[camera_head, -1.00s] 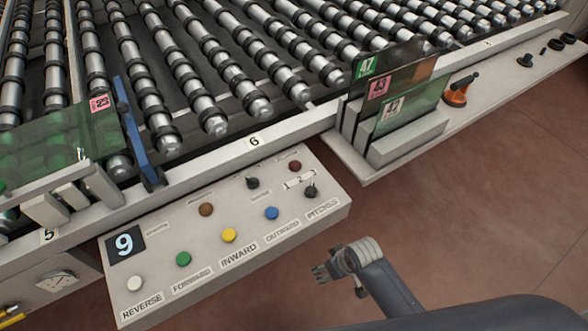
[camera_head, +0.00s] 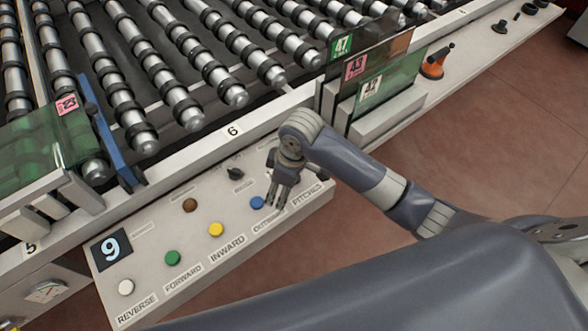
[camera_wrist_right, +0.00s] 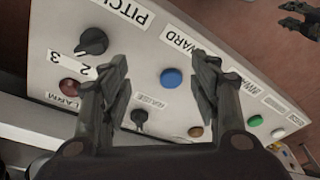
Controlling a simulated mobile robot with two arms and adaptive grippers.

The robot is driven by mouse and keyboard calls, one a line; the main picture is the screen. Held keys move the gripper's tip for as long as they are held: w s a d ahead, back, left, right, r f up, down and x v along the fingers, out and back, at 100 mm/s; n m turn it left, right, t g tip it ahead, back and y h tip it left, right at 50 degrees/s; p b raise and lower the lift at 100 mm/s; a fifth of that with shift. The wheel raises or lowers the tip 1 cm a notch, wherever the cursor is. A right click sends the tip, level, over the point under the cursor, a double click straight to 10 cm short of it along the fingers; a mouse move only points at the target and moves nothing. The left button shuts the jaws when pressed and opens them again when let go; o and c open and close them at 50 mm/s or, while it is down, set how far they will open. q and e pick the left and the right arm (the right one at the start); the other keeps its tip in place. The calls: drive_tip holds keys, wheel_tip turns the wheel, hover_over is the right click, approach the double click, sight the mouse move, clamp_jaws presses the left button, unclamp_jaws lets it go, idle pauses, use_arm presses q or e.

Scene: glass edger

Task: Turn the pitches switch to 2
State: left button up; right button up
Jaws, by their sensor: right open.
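The pitches switch (camera_wrist_right: 92,41) is a dark round knob on the grey control panel, beside the PITCHES label (camera_wrist_right: 124,10). A scale with a 2 and a 3 (camera_wrist_right: 72,65) lies beside it. I cannot tell which number the knob points to. My right gripper (camera_head: 277,203) is over the panel near the blue button, and hides the knob in the head view. In the right wrist view my right gripper (camera_wrist_right: 160,68) is open and empty; the knob is up and left of its fingers, apart from them. My left gripper (camera_wrist_right: 298,18) shows partly at the top right, its opening unclear.
The panel carries a blue button (camera_head: 257,202), a yellow button (camera_head: 216,229), a green button (camera_head: 173,257) and a second dark knob (camera_head: 236,173). A red button (camera_wrist_right: 70,87) is near the scale. Glass panes (camera_head: 389,83) stand in a rack beyond my right arm.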

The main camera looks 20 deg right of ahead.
drive_tip(key=w+d+r+n+g+h, duration=0.1)
drive_tip(key=w+d+r+n+h, duration=0.1)
drive_tip(key=w+d+r, duration=0.45)
drive_tip(key=f, duration=0.3)
drive_tip(key=f+p, duration=0.1)
drive_tip(key=f, duration=0.3)
drive_tip(key=f+p, duration=0.1)
drive_tip(key=f, duration=0.3)
drive_tip(key=shift+w+a+f, duration=0.1)
drive_tip(key=shift+a+f, duration=0.15)
drive_tip(key=shift+a, duration=0.15)
drive_tip(key=shift+c, duration=0.5)
drive_tip(key=c, duration=1)
